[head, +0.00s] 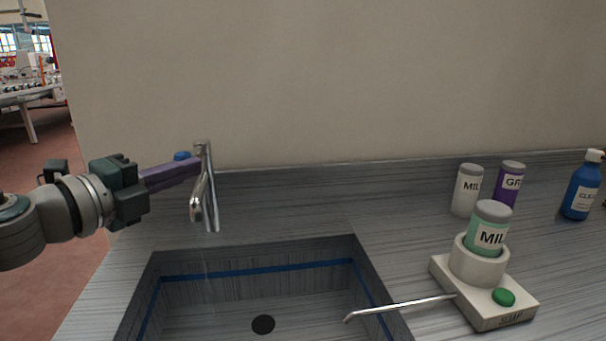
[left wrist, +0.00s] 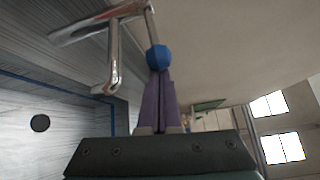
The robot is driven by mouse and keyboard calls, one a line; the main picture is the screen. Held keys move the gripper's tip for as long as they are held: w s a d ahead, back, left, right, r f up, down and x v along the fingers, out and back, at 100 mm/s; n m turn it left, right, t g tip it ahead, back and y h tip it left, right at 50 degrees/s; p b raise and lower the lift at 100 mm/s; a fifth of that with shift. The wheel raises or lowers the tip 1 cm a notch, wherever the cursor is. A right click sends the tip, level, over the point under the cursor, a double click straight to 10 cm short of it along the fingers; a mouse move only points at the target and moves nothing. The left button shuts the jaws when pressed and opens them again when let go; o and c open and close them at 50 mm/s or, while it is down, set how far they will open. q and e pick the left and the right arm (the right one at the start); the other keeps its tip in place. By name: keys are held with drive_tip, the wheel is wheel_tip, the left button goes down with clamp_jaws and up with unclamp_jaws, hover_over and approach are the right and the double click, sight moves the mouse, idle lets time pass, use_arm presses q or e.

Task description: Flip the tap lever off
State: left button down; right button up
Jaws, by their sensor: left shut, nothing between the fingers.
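The chrome tap (head: 207,190) stands at the back left of the sink, and a faint thin stream falls from its spout. The tap also shows in the left wrist view (left wrist: 113,60). Its lever is a thin rod ending in a blue knob (left wrist: 158,57); in the head view the knob (head: 182,156) shows just above my purple fingers. My left gripper (head: 198,164) is shut and empty, its fingertips close to the tap. In the left wrist view the fingertips (left wrist: 159,76) are right by the knob; whether they touch it I cannot tell. My right gripper is out of view.
The sink basin (head: 300,250) has a blue stripe and a dark drain (head: 263,324). A soap dispenser (head: 484,290) with a green button stands right, its spout over the basin. Several bottles stand behind it, including a blue one (head: 582,187). The wall is close behind the tap.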

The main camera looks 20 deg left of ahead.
use_arm(q)
drive_tip(key=s+a+m+g+h+b, duration=0.1)
drive_tip(key=a+m+h+b, duration=0.1)
drive_tip(key=a+h+b, duration=0.2)
drive_tip(key=shift+s+a+m+b, duration=0.3)
drive_tip(key=shift+a+m+b, duration=0.1)
drive_tip(key=shift+a+b, duration=0.75)
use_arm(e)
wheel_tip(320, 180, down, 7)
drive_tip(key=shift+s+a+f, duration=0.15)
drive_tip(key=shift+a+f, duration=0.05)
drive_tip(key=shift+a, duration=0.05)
use_arm(q)
drive_tip(key=shift+a, duration=0.1)
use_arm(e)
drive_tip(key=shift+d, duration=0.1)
